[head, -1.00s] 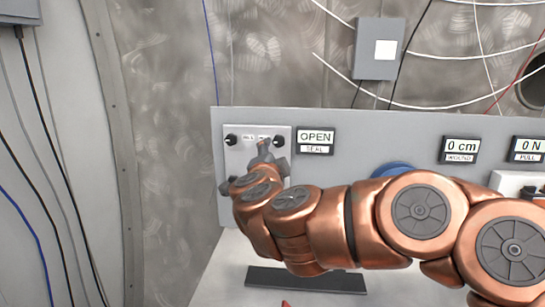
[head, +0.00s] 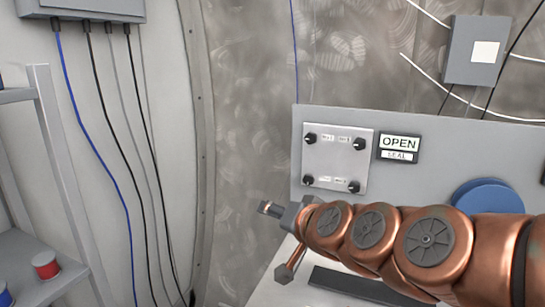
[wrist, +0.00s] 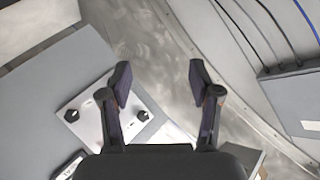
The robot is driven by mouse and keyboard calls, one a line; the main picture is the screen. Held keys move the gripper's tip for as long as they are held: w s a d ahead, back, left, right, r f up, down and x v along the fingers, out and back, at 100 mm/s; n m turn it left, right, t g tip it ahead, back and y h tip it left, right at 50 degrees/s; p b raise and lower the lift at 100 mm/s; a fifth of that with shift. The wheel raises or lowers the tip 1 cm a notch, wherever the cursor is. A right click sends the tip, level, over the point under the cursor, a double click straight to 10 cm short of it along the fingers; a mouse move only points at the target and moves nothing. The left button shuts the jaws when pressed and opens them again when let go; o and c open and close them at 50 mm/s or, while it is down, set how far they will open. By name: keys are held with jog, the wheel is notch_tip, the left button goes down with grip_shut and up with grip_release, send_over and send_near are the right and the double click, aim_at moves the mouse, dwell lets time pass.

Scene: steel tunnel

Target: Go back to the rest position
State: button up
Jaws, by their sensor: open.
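My gripper (head: 270,208) is at the end of my copper-coloured arm in the head view, left of and below the knob plate. In the wrist view my gripper (wrist: 160,82) shows two dark fingers spread apart with nothing between them. The knob plate (head: 337,165) is a pale square with several black knobs on the grey panel. It also shows in the wrist view (wrist: 95,115), left of and partly behind the fingers. The gripper is apart from the plate.
An OPEN / SEAL sign (head: 399,148) and a blue round part (head: 487,196) are on the grey panel (head: 450,150). A shelf (head: 35,265) with red and blue spools stands at the left. Cables hang from a grey box (head: 82,9). The curved wall (head: 245,100) lies behind.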

jog(key=s+d+f+n+g+h, duration=0.2)
jog(key=s+d+f+g, duration=0.3)
jog(key=s+f, duration=0.45)
jog(key=s+d+f+n+g+h, duration=0.15)
jog(key=s+d+f+g, duration=0.45)
jog(key=s, duration=0.6)
jog(key=s+d+f+g+h, duration=0.2)
jog(key=s+d, duration=0.3)
jog(key=s, duration=0.5)
jog(key=shift+s+d+f+m+g, duration=0.3)
jog(key=shift+d+f+m+g, duration=0.15)
jog(key=shift+f, duration=0.2)
jog(key=shift+a+h, duration=0.1)
jog(key=shift+h, duration=0.15)
